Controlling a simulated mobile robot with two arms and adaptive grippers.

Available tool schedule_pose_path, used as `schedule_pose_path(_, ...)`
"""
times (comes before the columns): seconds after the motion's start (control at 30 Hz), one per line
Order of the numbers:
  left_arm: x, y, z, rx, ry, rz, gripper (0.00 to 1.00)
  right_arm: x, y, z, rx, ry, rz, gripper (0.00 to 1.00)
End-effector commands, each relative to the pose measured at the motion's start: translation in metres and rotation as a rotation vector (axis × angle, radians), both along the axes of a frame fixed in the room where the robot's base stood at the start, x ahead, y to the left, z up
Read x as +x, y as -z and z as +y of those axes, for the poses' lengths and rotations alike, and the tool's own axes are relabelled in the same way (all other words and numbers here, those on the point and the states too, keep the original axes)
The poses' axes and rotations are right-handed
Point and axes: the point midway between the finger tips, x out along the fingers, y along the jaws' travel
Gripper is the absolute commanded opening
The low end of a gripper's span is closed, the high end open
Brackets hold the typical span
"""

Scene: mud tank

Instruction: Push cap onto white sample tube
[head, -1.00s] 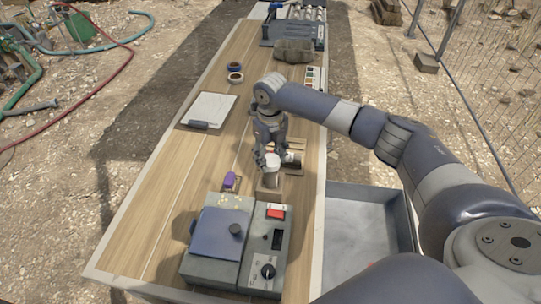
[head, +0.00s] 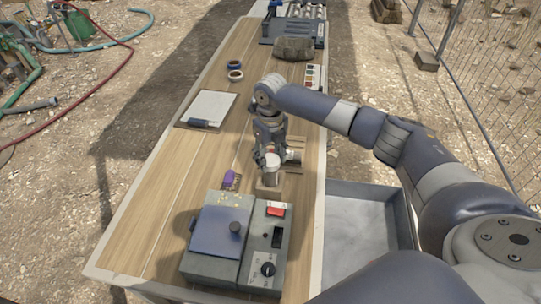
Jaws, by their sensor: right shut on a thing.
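A pale, upright sample tube (head: 272,176) stands in a small wooden block (head: 267,191) behind the grey device. Its top is whiter, and I take this to be the cap (head: 272,160). My right gripper (head: 267,158) comes down from above with its fingers at this white top and is shut on it. The fingers partly hide the contact, so I cannot tell how far the cap sits on the tube. My left gripper is out of view.
A grey device with a blue lid (head: 217,231) fills the near end of the table. A purple-topped item (head: 229,178) stands close left of the tube block.

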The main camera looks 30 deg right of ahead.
Motion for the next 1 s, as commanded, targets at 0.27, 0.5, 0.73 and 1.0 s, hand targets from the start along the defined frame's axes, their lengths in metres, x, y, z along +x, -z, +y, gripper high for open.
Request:
schedule_pose_path(0.27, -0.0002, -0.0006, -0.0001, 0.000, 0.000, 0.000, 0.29, 0.0001, 0.0029, 0.0003, 0.000, 0.000, 0.000, 0.36)
schedule_pose_path(0.5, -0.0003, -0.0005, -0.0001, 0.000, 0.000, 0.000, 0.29, 0.0001, 0.0030, 0.0003, 0.000, 0.000, 0.000, 0.70)
schedule_pose_path(0.73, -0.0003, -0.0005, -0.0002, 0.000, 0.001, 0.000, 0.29, 0.0000, 0.0030, 0.0003, 0.000, -0.001, 0.000, 0.70)
schedule_pose_path(1.0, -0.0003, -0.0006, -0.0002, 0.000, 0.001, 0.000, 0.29, 0.0000, 0.0030, 0.0003, 0.000, -0.001, 0.000, 0.93)
